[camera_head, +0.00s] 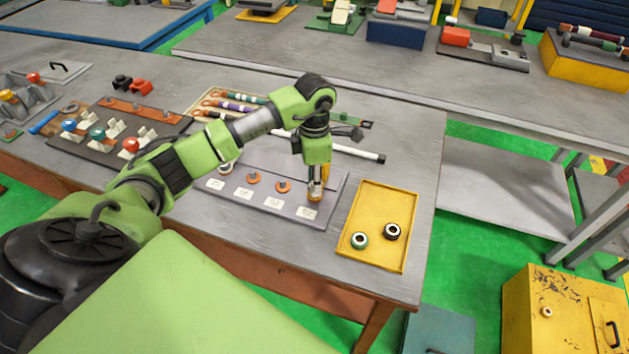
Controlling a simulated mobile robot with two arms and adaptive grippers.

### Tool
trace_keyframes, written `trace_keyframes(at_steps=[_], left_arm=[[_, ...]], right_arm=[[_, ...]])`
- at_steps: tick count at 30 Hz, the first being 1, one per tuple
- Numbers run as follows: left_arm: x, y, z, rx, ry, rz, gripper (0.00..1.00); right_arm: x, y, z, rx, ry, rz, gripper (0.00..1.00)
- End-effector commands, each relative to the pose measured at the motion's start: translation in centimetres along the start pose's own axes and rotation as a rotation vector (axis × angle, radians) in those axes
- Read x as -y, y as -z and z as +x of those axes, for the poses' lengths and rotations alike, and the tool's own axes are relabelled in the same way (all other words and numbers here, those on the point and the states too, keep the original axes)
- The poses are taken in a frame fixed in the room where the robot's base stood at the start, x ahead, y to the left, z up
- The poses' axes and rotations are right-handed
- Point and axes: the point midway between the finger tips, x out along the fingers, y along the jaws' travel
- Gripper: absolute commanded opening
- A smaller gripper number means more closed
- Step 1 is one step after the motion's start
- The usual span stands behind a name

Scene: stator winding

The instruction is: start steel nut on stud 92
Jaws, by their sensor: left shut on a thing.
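The grey stud plate (265,205) lies on the near workbench with a row of pale number labels along its front edge. The label at its right end (307,212) looks like 92, but is too small to read surely. Copper-coloured washers sit around studs behind the middle labels. My left gripper (315,192) points down over the right end of the plate, behind that label. It is shut on a small metallic thing, apparently the steel nut, mostly hidden by the fingers. The stud under it is hidden, so contact cannot be told. My right gripper is out of view.
A rod (358,153) lies behind my gripper. A dark fixture (112,133) with coloured knobs stands left. The bench's right edge is near the tray.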

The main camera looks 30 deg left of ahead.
Motion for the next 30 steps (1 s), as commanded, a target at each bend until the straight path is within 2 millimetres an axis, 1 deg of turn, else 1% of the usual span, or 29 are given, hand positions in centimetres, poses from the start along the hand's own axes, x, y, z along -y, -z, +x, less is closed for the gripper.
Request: trace_keyframes(at_steps=[12, 19, 30], left_arm=[[0.0, -0.02, -0.01, 0.001, 0.0, 0.0, 0.03], [-0.01, -0.04, 0.09, 0.002, -0.001, 0.0, 0.03], [0.03, -0.04, 0.07, 0.001, 0.0, 0.0, 0.03]], right_arm=[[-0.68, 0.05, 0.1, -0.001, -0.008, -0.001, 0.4], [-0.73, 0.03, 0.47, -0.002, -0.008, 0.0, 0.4], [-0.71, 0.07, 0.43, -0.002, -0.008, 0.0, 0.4]])
